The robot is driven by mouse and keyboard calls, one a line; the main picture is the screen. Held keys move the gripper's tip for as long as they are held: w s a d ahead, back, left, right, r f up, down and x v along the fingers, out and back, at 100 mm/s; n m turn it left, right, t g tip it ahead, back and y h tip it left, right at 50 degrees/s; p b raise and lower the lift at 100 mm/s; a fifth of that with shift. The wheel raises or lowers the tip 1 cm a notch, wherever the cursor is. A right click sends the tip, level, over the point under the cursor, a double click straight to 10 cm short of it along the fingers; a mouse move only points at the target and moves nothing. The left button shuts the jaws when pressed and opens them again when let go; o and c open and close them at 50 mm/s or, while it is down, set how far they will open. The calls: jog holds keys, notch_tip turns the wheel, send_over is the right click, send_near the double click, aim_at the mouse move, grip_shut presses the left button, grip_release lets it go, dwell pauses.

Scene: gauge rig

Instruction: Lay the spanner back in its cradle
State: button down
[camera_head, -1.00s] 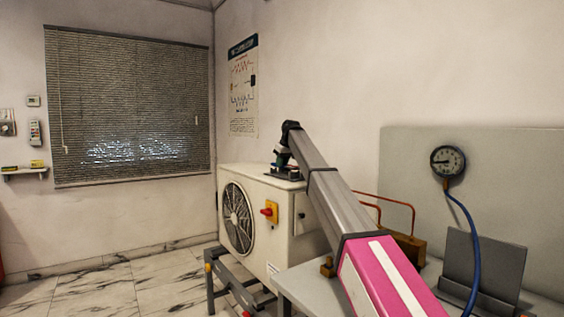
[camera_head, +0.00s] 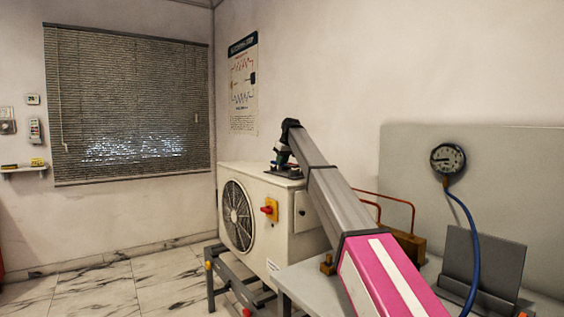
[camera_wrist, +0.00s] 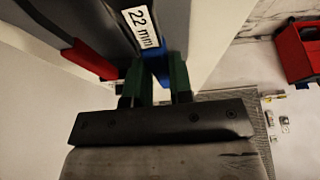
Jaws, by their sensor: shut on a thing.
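My gripper (camera_wrist: 158,84) points down at the top of the white fan unit, at the far end of my arm. It also shows small in the head view (camera_head: 283,162). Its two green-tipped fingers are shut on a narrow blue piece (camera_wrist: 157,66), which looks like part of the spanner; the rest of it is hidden. A white "22 mm" label (camera_wrist: 140,27) lies on a dark grey surface just beyond the fingers. A low dark holder (camera_head: 291,173), probably the cradle, sits on the unit under my gripper. I cannot tell whether the spanner touches it.
A red piece (camera_wrist: 88,58) lies left of the fingers. The white fan unit (camera_head: 262,215) has a red-and-yellow switch (camera_head: 270,209). A red box (camera_wrist: 298,52) is far below.

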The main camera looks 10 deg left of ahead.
jog(key=shift+f, duration=0.7)
dwell(0.4)
jog(key=c, duration=0.9)
grip_release()
jog(key=shift+r, duration=0.1)
jog(key=v, duration=1)
jog(key=shift+s+r, duration=0.1)
jog(key=shift+r, duration=0.15)
